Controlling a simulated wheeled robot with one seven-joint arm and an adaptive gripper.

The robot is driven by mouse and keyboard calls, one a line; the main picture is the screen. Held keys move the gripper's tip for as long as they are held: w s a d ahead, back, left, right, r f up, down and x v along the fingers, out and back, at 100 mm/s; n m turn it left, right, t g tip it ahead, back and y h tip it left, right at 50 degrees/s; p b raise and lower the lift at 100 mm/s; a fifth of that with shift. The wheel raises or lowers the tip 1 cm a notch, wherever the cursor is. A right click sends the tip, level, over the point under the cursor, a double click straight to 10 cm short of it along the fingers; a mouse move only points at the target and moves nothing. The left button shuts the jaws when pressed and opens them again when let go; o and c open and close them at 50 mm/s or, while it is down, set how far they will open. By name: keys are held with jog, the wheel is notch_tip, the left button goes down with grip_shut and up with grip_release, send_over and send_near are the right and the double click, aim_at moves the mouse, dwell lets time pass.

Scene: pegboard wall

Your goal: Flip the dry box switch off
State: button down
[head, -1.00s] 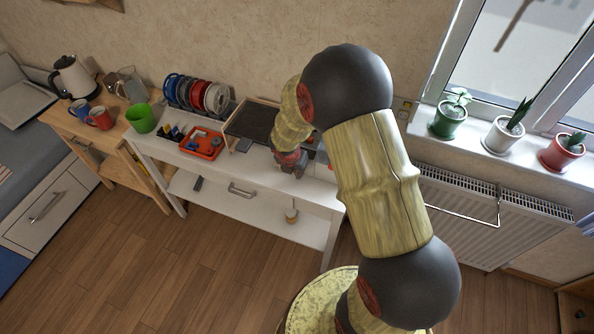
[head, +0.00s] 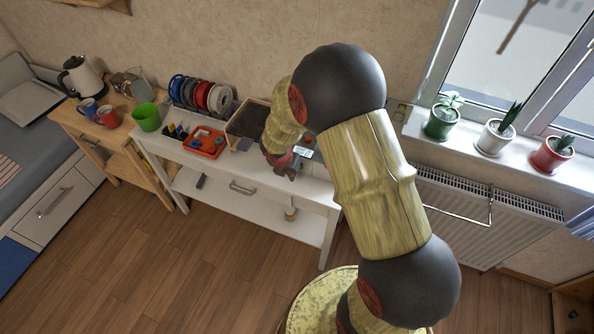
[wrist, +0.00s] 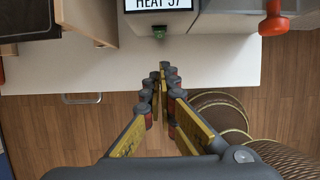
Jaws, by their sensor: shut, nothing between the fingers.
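The dry box (wrist: 232,20) is at the top of the wrist view, with part of a lit display (wrist: 150,4) reading "HEAT 57". A small green switch (wrist: 187,36) sticks out of its front, below the display. The switch is too small to tell there.
The white table (head: 250,170) holds a red tray (head: 207,143), a dark-topped box (head: 247,118) and a row of spools (head: 201,94). An orange-red part (wrist: 275,18) stands out right of the box. A radiator (head: 470,195) and floor lie to the right.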

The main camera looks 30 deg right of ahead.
jog(key=p+v, duration=0.2)
jog(key=v, duration=0.7)
jog(key=shift+w+p, duration=0.2)
jog(key=shift+p, duration=0.1)
jog(key=shift+d, duration=0.15)
